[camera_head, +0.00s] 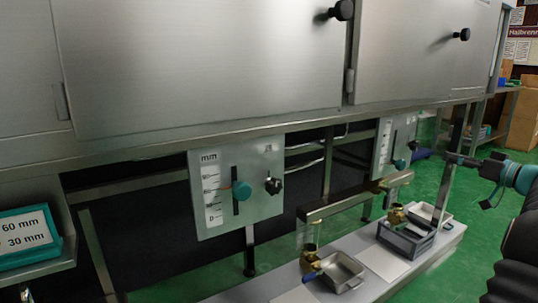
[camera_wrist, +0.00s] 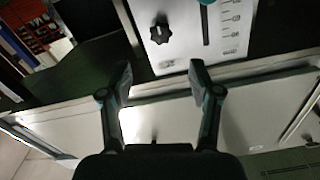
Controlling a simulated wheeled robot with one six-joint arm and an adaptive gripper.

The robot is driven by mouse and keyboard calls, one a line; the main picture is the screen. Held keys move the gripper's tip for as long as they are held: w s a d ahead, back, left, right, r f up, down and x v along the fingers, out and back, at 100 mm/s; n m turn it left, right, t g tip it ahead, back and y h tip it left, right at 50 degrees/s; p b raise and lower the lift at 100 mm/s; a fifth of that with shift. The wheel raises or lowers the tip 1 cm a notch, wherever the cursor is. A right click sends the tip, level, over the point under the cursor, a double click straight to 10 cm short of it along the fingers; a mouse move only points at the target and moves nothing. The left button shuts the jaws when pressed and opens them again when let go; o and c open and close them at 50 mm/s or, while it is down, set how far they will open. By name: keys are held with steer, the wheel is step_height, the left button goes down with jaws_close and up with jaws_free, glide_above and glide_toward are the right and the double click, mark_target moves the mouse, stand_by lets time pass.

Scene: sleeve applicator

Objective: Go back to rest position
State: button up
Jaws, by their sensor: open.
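My gripper (camera_wrist: 162,82) is open and empty in the wrist view, its two fingers apart. In the head view my arm comes in from the right edge, with dark gripper parts in front of the steel cabinet's right leg. In the wrist view a control panel (camera_wrist: 222,50) with a black star knob (camera_wrist: 161,30) and a vertical slot lies beyond the fingertips, apart from them. A teal knob shows at the top edge there.
Steel cabinet doors (camera_head: 200,60) hang above two mm-scale panels (camera_head: 220,222). Metal trays (camera_head: 343,268) and brass fixtures stand on the low bench (camera_head: 380,265). A teal-framed sign (camera_head: 25,236) reads 60 mm and 30 mm. Green floor (camera_head: 488,225) is open at right.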

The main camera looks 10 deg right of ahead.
step_height(320, 180, down, 12)
steer(key=s+m+g+h, duration=0.2)
steer(key=m+g, duration=0.1)
steer(key=m, duration=0.5)
steer(key=s+a+f+m+g+p, duration=0.1)
steer(key=s+a+f+g, duration=0.2)
steer(key=a, duration=0.3)
steer(key=s+a+f+m+g+p, duration=0.1)
steer(key=s+a+f+m+g, duration=0.15)
steer(key=a, duration=0.45)
steer(key=s+a+r+n+h+p, duration=0.1)
steer(key=s+a+r+n+p, duration=0.2)
steer(key=s+a, duration=0.4)
steer(key=s+a+r+n+g+h+p, duration=0.1)
steer(key=s+a, duration=0.6)
steer(key=a, duration=0.8)
steer(key=s+a+r+n+g+h+p, duration=0.1)
steer(key=s+a+r+n+h+p, duration=0.1)
steer(key=s+a+r+n+p, duration=0.2)
steer(key=s+a+r+n, duration=0.1)
steer(key=s+a+r, duration=0.2)
steer(key=a, duration=0.5)
steer(key=shift+s+h+p, duration=0.35)
steer(key=shift+s+h, duration=0.05)
steer(key=shift+s, duration=0.15)
steer(key=shift+a+n+g, duration=0.25)
steer(key=shift+a+n, duration=0.05)
steer(key=shift+n, duration=0.05)
steer(key=c, duration=0.4)
steer(key=shift+a, duration=0.2)
